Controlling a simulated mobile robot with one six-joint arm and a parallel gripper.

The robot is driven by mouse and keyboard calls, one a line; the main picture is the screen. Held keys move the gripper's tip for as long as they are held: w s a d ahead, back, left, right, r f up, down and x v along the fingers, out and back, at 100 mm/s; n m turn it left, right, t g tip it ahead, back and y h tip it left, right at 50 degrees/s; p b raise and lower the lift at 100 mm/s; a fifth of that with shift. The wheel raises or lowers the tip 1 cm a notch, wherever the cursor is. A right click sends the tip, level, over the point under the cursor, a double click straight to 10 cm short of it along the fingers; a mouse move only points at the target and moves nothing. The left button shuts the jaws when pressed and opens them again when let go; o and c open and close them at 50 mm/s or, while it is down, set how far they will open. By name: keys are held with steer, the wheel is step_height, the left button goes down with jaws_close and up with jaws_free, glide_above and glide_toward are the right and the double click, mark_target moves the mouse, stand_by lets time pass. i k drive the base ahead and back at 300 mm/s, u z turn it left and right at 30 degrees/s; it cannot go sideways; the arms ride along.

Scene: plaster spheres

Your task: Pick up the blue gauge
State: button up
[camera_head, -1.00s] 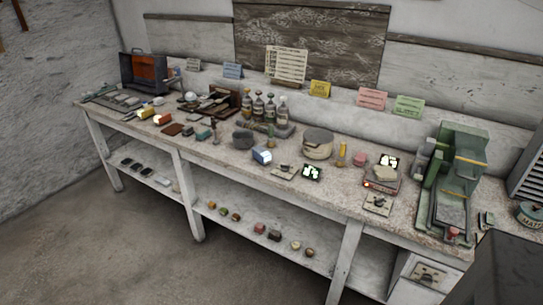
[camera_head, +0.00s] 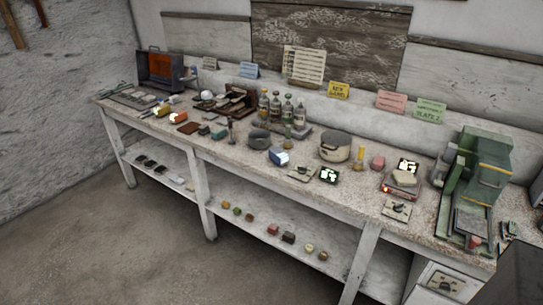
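A small blue block-like object with a pale face (camera_head: 279,157) sits on the workbench (camera_head: 225,166), near its front edge and left of the middle-right round pot. It is the bluest item on the bench top and looks like the blue gauge, but it is too small to read any dial. It stands in the open, with nothing covering it. My gripper is not in view.
A round lidded pot (camera_head: 334,148) and a dark bowl (camera_head: 259,139) stand close by. Several bottles (camera_head: 287,109) are behind. A green machine (camera_head: 484,170) fills the right end. A lower shelf (camera_head: 265,221) holds small blocks. The floor in front is clear.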

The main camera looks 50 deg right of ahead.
mark_target(279, 158)
steer(key=i, duration=0.9)
steer(key=z, duration=0.05)
